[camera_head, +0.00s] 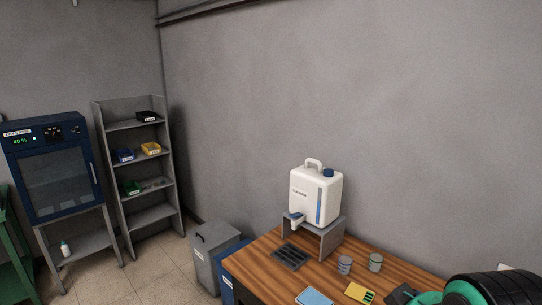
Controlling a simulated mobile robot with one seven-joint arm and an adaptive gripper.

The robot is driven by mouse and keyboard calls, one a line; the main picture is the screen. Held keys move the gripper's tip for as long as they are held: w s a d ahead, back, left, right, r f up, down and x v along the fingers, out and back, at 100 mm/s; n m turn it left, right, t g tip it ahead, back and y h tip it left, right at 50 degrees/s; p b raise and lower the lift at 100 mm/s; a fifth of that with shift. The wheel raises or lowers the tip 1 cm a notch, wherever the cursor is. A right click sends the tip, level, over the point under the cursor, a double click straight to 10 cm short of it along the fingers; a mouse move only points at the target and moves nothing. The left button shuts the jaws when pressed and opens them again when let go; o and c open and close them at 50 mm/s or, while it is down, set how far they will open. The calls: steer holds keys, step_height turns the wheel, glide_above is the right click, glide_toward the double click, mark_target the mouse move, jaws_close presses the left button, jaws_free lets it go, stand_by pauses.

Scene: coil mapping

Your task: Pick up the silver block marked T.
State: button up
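I see no silver block marked T in the head view. Two small grey cup-like things stand on the wooden bench (262,262), a left one (344,265) and a right one (375,262); I can read no T on them. My gripper's fingers do not show. A large black and green rounded shape (490,288) fills the lower right corner, cut off by the frame; I cannot tell what it is. It hides part of the bench.
A white jug (315,195) stands on a grey stand (330,240) at the bench's back. A dark grate (291,257), blue pad (314,297) and yellow card (359,292) lie nearby. Left are grey bin (208,256), shelf (150,216) and blue cabinet (55,182). Floor shows between.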

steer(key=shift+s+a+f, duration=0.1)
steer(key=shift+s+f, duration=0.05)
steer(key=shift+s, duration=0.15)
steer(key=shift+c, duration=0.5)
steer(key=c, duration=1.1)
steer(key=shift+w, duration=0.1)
